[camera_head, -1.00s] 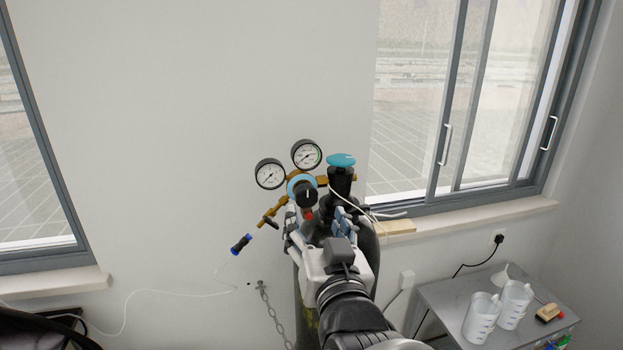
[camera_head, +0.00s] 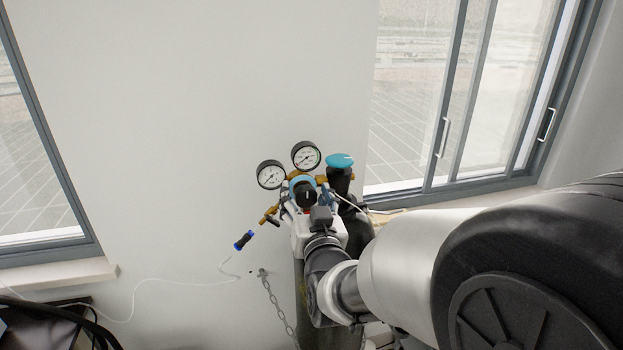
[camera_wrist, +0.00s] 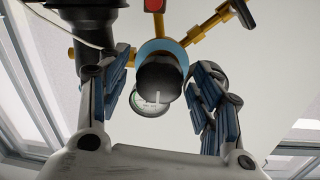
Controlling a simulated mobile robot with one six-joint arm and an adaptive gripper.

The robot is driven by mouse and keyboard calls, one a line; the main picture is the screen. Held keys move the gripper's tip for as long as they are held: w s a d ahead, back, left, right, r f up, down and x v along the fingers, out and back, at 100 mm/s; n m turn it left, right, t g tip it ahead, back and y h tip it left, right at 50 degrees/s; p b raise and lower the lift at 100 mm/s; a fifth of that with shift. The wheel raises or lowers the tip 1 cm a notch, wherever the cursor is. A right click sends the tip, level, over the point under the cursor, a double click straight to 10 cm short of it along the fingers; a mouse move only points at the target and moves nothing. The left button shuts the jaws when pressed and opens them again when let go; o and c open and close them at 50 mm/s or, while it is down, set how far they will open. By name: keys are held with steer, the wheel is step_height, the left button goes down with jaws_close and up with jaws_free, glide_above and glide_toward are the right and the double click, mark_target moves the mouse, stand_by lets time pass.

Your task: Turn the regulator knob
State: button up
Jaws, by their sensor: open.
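The regulator knob (camera_wrist: 160,78) is black with a white line and has a light blue ring behind it. In the wrist view it sits between the two open fingers of my gripper (camera_wrist: 160,95), with a gap on each side. In the head view the knob (camera_head: 306,195) shows just beyond my gripper (camera_head: 307,208), below two round gauges. How deep the fingers reach around the knob I cannot tell. Brass pipes (camera_wrist: 205,28) join the regulator body, and one gauge (camera_wrist: 150,102) shows partly behind the knob.
A cylinder valve with a blue cap (camera_head: 340,161) stands to the right of the regulator. A blue and black hose fitting (camera_head: 243,240) with a thin white line is at lower left. A chain (camera_head: 275,300) hangs on the wall. Windows flank the bare wall.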

steer(key=shift+c, duration=0.3)
steer(key=c, duration=1)
